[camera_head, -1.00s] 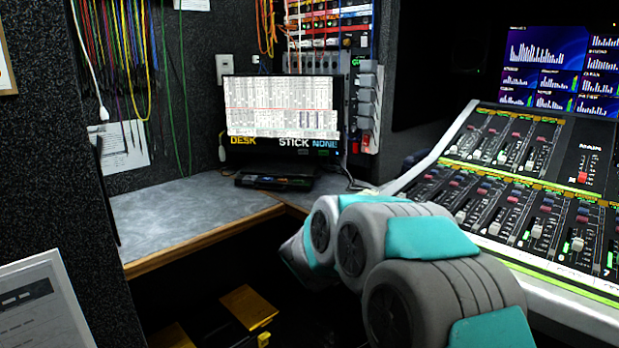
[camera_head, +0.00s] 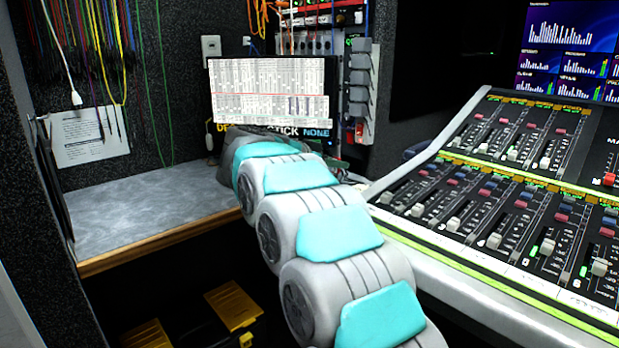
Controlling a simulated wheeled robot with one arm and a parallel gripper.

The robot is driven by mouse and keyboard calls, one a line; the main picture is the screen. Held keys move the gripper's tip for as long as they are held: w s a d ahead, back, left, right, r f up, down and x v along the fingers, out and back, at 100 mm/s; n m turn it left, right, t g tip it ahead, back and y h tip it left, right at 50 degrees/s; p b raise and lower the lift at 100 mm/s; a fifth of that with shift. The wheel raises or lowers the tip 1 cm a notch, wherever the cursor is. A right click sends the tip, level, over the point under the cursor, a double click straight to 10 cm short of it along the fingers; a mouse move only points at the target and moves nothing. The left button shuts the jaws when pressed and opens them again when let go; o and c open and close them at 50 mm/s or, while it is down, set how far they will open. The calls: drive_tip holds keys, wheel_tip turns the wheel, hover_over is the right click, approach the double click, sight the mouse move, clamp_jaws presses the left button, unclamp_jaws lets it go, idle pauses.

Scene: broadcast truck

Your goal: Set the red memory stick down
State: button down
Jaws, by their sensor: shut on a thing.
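My arm reaches forward over the grey desk (camera_head: 140,215) toward the monitor (camera_head: 268,92). My gripper is hidden behind my own arm links, so neither its fingers nor anything between them shows. I cannot make out the red memory stick in the view.
A mixing console (camera_head: 500,200) with many faders stands close on the right. Cables and a white paper (camera_head: 90,135) hang on the left wall. Grey holders (camera_head: 361,78) line the rack's side. The desk's left part is clear. Yellow-topped items (camera_head: 232,305) sit in the dark space below.

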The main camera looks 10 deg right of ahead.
wheel_tip(320, 180, down, 10)
drive_tip(key=shift+a+f+b, duration=0.1)
drive_tip(key=shift+b, duration=0.55)
drive_tip(key=c, duration=0.7)
unclamp_jaws()
drive_tip(key=shift+c, duration=0.2)
drive_tip(key=shift+s+a, duration=0.15)
drive_tip(key=v, duration=1.1)
drive_tip(key=shift+s+a+r, duration=0.2)
drive_tip(key=shift+r, duration=0.1)
